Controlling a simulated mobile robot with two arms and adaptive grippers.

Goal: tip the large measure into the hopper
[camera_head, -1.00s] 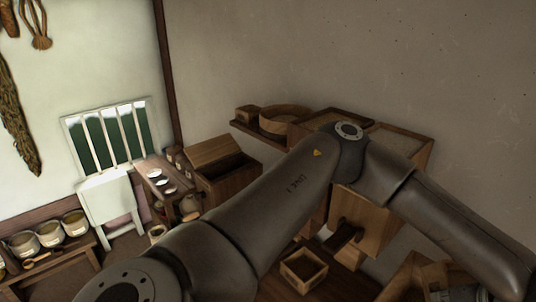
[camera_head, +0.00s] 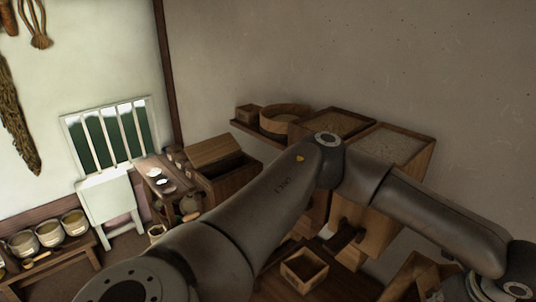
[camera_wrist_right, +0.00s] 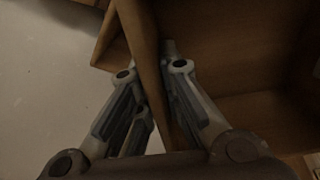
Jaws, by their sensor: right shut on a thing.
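In the right wrist view my right gripper (camera_wrist_right: 155,85) is shut on the thin upright wall of a wooden box (camera_wrist_right: 230,45), which I take to be the large measure. The box's brown inside opens to the right of the fingers; I cannot tell what it holds. In the head view a wooden box (camera_head: 412,272) shows at the lower right, partly behind my arm. Two large square wooden bins, one at the back (camera_head: 358,118) and one in front (camera_head: 425,158), are full of pale grain; I cannot tell which is the hopper. My left gripper is out of view.
A shelf with a round sieve (camera_head: 284,117) is on the wall. Several pots (camera_head: 50,233) line a bench at left.

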